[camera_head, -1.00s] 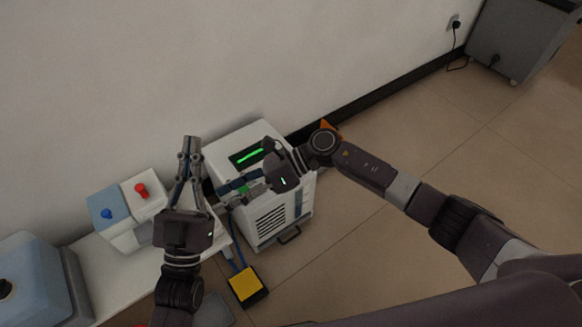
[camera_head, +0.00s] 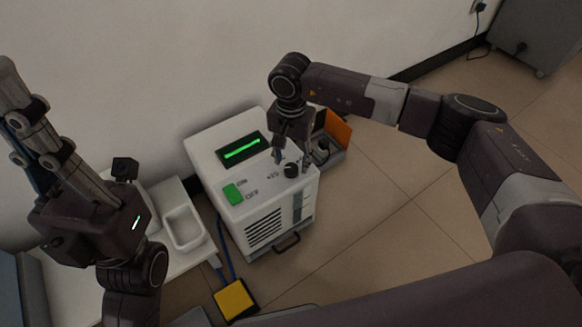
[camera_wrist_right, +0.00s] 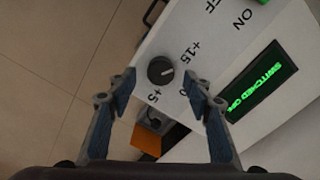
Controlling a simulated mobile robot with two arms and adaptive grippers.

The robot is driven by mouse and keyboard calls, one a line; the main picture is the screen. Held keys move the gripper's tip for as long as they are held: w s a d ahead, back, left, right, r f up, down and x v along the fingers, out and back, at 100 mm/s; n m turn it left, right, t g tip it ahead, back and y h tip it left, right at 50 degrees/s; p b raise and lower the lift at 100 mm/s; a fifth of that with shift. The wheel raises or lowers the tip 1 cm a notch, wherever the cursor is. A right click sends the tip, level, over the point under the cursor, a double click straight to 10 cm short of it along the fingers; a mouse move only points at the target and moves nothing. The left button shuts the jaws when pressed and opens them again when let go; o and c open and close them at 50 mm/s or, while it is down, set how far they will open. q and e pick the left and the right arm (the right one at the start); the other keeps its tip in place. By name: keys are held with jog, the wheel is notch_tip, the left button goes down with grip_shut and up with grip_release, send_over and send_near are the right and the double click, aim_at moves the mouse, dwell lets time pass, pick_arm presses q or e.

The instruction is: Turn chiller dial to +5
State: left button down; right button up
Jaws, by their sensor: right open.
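The chiller (camera_head: 215,160) is a white box on the floor with a lit green display (camera_head: 241,148) on its top. Its black round dial (camera_head: 291,170) is near the right front corner of the top. In the right wrist view the dial (camera_wrist_right: 161,70) has a pale pointer mark, with "+15" and "+5" printed beside it. My right gripper (camera_head: 292,159) is open and points down over the dial. In the wrist view its fingers (camera_wrist_right: 160,86) stand apart on either side of the dial, not closed on it. My left gripper (camera_head: 22,95) is at the far left, its finger opening unclear.
A yellow pedal (camera_head: 235,298) and white tray (camera_head: 184,228) are to the left front.

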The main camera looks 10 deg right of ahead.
aim_at(291, 170)
jog(key=shift+f+b, duration=0.35)
jog(key=shift+f, duration=1.05)
jog(key=c, duration=1.1)
